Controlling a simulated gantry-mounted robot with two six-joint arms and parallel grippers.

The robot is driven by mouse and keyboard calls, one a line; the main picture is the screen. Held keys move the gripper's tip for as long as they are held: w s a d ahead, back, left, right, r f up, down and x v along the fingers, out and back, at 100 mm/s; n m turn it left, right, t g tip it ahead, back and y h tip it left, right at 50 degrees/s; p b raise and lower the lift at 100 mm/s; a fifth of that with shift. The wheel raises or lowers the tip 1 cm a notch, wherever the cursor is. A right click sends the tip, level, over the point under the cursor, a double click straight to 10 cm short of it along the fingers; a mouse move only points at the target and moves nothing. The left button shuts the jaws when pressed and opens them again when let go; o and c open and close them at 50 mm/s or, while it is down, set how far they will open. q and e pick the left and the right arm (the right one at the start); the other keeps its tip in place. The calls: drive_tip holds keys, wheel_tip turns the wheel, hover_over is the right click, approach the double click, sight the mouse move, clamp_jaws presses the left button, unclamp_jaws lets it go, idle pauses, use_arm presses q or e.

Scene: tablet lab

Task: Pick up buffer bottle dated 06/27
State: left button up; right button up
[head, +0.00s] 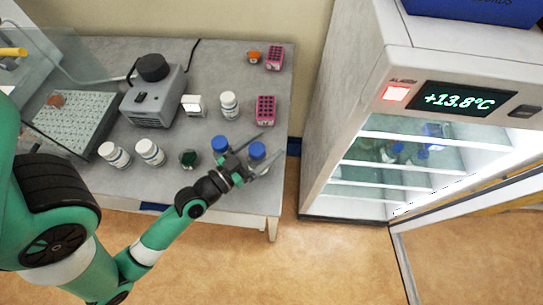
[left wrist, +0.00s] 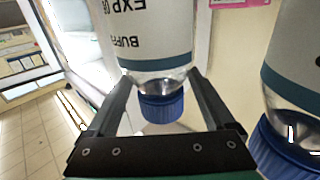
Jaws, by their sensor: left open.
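Two blue-capped bottles stand near the front right corner of the grey bench. The right one (head: 257,150) is between the two fingers of my left gripper (head: 272,144). In the left wrist view this bottle (left wrist: 155,30) appears upside down between the open fingers, with gaps beside its blue cap. Its label shows "BUFF" and "EXP 0"; the rest of the date is cut off. The other blue-capped bottle (head: 221,144) stands just left of the gripper; it also fills the right edge of the left wrist view (left wrist: 290,65), its date not readable. My right gripper is not in view.
Left of the bottles stand a dark green-black jar (head: 189,158) and white bottles (head: 150,152). A pink rack (head: 265,109) is behind. The bench's right edge is close. A lit refrigerator (head: 345,110) with its door open stands to the right.

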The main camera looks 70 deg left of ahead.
use_arm(q)
drive_tip(key=shift+w+a, duration=0.2)
drive_tip(key=shift+w, duration=0.15)
drive_tip(key=shift+s, duration=0.1)
drive_tip(key=shift+c, duration=1)
clamp_jaws()
